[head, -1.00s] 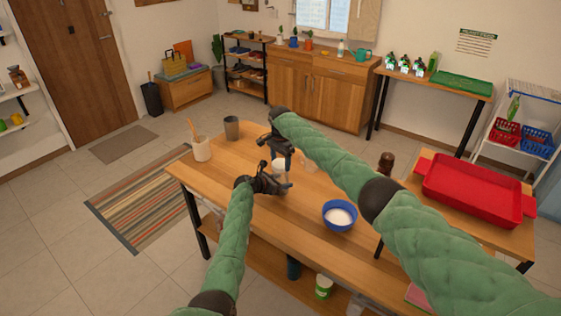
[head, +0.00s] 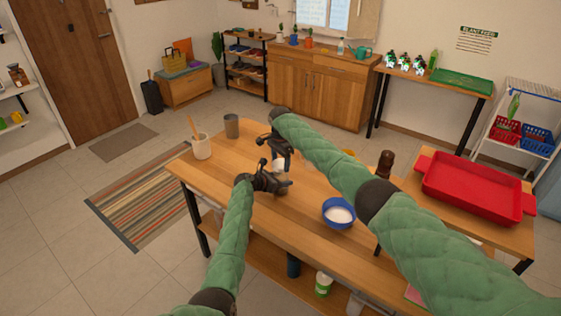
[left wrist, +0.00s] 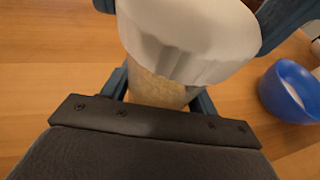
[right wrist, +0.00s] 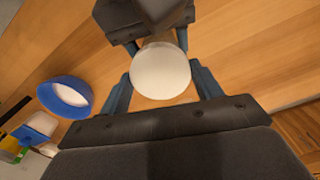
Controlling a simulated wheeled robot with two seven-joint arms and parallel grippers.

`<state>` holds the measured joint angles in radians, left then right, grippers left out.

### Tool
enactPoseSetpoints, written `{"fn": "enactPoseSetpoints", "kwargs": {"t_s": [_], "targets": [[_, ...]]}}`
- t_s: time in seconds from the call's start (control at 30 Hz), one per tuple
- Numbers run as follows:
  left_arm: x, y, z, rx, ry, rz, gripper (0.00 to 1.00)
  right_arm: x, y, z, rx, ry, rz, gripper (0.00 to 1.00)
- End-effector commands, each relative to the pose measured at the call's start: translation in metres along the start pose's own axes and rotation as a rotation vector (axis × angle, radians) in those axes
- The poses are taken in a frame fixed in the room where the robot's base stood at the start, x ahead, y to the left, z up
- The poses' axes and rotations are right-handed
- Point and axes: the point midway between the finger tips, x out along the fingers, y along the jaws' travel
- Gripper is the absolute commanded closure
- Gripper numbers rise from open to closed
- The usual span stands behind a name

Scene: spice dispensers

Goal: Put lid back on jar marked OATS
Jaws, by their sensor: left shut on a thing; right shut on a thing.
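A jar with pale, oat-like contents (left wrist: 155,90) stands between the fingers of my left gripper (head: 288,184), which is shut on it. No marking on the jar is readable. A white lid with a fluted rim (left wrist: 190,40) covers the jar's top in the left wrist view. The right wrist view shows the lid's round top (right wrist: 160,70) between the fingers of my right gripper (head: 282,160), which is shut on it. I cannot tell whether the lid is fully seated or slightly above the jar. In the head view my grippers mostly hide both.
A blue bowl with white contents (head: 339,213) stands to the right on the wooden table (head: 300,232). A dark brown bottle (head: 385,163) is beyond my right arm. A utensil holder (head: 202,146) and a grey cup (head: 231,127) stand at the far left end.

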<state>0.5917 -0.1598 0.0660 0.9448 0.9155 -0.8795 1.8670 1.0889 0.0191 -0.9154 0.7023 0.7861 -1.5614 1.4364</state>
Motion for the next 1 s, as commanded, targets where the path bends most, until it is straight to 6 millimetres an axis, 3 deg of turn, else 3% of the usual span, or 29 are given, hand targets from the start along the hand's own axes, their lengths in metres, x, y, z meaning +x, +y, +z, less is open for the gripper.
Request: {"fn": "enactPoseSetpoints", "kwargs": {"t_s": [1.0], "targets": [[0.0005,-0.001,-0.0008,0.0,0.001,-0.002,1.0,-0.0048,-0.0073,0.0005,1.654,-0.011,-0.007,0.58]]}}
